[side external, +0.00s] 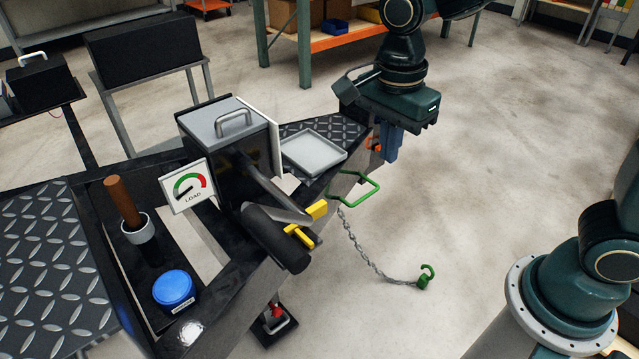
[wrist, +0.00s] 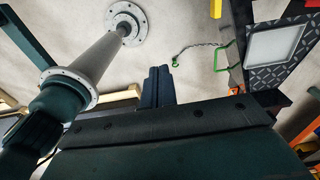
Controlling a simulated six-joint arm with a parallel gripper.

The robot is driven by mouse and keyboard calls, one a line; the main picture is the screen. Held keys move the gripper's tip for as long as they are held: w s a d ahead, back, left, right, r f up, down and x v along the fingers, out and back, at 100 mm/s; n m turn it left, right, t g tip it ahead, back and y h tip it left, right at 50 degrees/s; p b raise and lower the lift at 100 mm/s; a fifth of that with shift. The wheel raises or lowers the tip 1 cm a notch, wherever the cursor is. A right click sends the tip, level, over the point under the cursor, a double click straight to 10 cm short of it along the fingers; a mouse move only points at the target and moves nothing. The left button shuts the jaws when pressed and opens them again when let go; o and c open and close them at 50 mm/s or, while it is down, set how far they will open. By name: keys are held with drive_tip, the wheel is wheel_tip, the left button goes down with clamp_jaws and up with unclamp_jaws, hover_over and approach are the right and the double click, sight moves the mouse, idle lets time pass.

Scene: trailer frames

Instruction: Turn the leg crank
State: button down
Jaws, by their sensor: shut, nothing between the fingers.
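A green bent bar (side external: 355,190), which looks like the crank handle, sticks out from the edge of the dark trailer frame (side external: 340,168). It also shows in the wrist view (wrist: 221,56), right of centre. My gripper (side external: 390,146) points down above the floor, to the right of the frame and above and right of the green bar. Its fingers are together and empty, apart from the bar. In the wrist view the shut fingers (wrist: 158,86) show near the middle. The bar's mounting is partly hard to make out.
A chain (side external: 367,249) with a green hook (side external: 425,277) lies on the floor near the frame. A grey tray (side external: 313,152) sits on the frame's tread plate.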

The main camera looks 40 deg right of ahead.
drive_tip(key=d+f+y, duration=0.6)
drive_tip(key=d+f, duration=0.2)
drive_tip(key=f, duration=0.1)
drive_tip(key=shift+f+y, duration=0.25)
drive_tip(key=shift+y, duration=0.05)
idle(1.0)
drive_tip(key=a+y, duration=1)
drive_tip(key=a, duration=0.9)
drive_tip(key=shift+f, duration=0.15)
drive_tip(key=shift+w, duration=0.1)
